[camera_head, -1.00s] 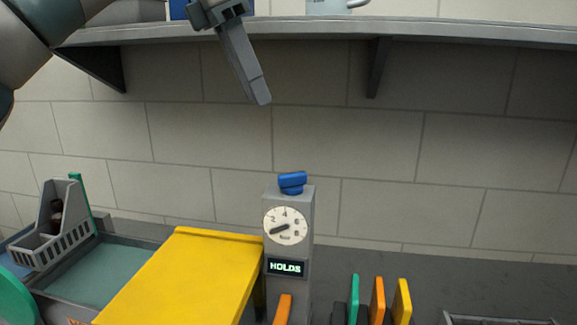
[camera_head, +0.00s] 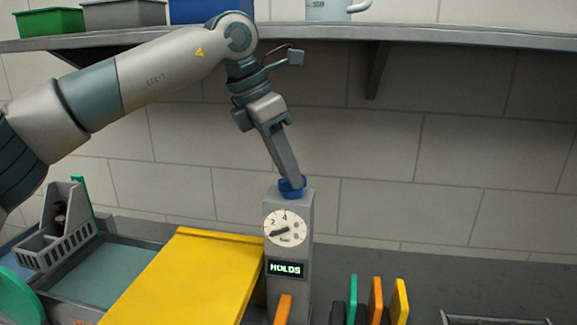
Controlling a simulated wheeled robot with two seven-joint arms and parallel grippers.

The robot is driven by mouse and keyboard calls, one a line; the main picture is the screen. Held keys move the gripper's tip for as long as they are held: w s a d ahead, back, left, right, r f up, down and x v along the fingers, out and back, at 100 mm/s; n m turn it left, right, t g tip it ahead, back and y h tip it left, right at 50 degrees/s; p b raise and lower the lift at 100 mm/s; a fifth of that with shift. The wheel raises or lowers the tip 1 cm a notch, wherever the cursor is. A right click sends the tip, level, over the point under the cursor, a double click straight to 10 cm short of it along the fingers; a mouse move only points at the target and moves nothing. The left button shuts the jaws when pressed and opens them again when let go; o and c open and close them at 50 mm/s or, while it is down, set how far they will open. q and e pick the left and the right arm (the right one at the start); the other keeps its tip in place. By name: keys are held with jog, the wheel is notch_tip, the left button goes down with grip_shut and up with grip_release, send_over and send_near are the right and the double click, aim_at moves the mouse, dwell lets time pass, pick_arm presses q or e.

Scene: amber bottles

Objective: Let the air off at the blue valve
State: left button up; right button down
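The blue valve (camera_head: 299,192) sits on top of a grey post (camera_head: 291,211). The post has a round white dial (camera_head: 288,228), its dark needle pointing to the lower left, and a display (camera_head: 286,269) reading "HOLDS". My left gripper (camera_head: 291,182) reaches down from above, its fingertips at the valve and covering the middle of it. One finger hides the other, so I cannot tell whether they are closed on the valve. My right gripper is not in view.
A yellow slanted panel (camera_head: 185,280) stands left of the post. A grey caddy (camera_head: 57,235) with a dark bottle is farther left. Green, orange and yellow upright pieces (camera_head: 376,300) stand right. A shelf (camera_head: 430,38) with bins and a mug (camera_head: 328,10) runs above.

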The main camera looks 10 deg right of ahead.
pick_arm(q)
jog(key=shift+d+f, duration=0.2)
jog(key=shift+f, duration=0.2)
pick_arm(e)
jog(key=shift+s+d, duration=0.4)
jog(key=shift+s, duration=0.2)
pick_arm(q)
grip_shut()
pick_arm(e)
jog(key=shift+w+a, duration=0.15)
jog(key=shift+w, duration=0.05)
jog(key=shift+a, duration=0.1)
